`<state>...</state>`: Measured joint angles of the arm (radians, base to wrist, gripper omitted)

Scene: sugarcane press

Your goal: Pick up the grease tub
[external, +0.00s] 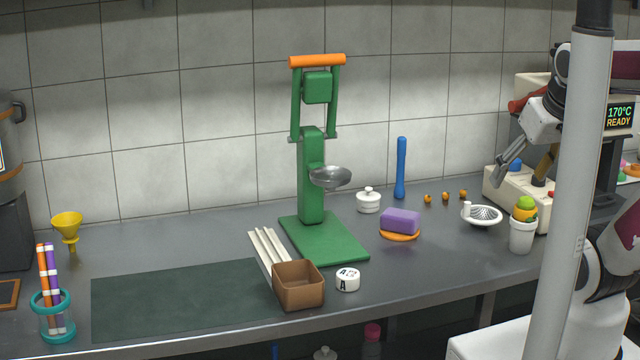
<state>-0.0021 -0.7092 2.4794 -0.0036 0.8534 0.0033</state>
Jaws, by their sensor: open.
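A small white round tub (347,279) with black lettering on its top and side stands on the grey counter, just right of the brown box. A second white pot (368,200) with a knobbed lid stands farther back, right of the green press. No label that I can read says which of the two is the grease tub.
The green press (312,180) stands mid-counter. The brown box (298,286) and pale sticks (268,247) lie left of the lettered tub. A purple sponge (400,220), blue rod (401,168), juicer (482,215) and white cup (522,234) stand to the right. Counter right of the lettered tub is clear.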

